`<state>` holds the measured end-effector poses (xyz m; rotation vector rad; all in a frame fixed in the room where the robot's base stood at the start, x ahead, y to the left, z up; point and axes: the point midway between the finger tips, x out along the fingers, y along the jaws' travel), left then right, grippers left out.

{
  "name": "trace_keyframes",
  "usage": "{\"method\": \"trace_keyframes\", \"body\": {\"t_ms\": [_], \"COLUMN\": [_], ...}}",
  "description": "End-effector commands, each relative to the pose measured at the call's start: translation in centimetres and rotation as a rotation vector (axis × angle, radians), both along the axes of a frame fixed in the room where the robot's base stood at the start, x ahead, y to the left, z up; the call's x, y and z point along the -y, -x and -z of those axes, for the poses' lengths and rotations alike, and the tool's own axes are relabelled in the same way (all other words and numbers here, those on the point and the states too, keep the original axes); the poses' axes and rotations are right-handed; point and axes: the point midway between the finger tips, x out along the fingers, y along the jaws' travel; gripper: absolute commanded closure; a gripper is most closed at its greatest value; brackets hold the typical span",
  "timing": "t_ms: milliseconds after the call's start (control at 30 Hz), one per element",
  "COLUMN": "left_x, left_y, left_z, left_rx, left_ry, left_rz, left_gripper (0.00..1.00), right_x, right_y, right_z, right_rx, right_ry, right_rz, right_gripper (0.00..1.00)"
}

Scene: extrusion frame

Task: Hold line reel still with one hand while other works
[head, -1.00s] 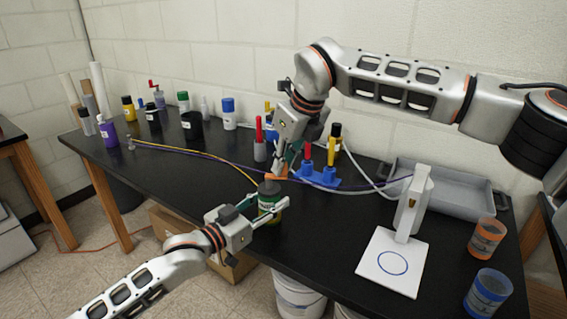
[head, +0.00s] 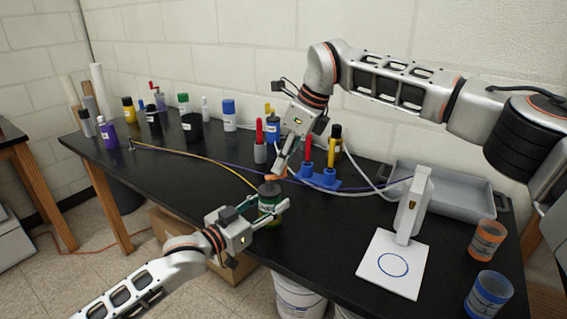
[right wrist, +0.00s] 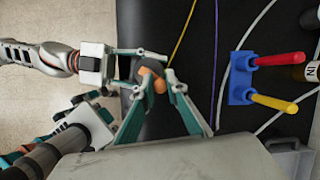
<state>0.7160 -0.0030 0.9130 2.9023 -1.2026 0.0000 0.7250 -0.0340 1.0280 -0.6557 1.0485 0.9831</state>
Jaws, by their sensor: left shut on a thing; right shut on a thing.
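My right gripper (head: 277,172) points down just above the reel, shut on a small orange piece (head: 275,178) at the reel's top. In the right wrist view the orange piece (right wrist: 154,81) lies between the fingertips, over the reel's dark top (right wrist: 150,68). A yellow line (head: 205,158) runs from a small post at the left towards the reel. The reel's lower side is partly hidden by my left fingers.
A blue holder (head: 318,178) with red and yellow tools stands right of my right gripper. A white stand (head: 394,264), a grey tray (head: 448,196) and two cups are further right. A purple line crosses the table. Several bottles stand at the back left.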

Motion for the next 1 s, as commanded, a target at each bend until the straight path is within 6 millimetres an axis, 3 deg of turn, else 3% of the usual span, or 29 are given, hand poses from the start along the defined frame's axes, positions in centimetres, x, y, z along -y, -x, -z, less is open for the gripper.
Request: {"method": "trace_keyframes", "body": {"t_ms": [400,967,1000], "left_x": [-0.04,-0.04,-0.04], "left_y": [-0.02,-0.02,-0.02], "left_z": [0.00,-0.01,-0.01], "left_rx": [0.001,-0.001,-0.001], "left_ry": [-0.001,0.001,0.001], "left_rz": [-0.001,0.000,0.000], "left_gripper": [0.86,0.86,0.86], "right_x": [-0.32,-0.34,-0.34], "right_y": [-0.72,-0.82,-0.82], "right_z": [0.08,0.03,0.03], "right_rx": [0.000,0.002,0.002], "right_ry": [0.002,0.000,0.000], "right_rz": [-0.212,-0.248,-0.248], "right_gripper": [1.00,1.00,0.81]}}
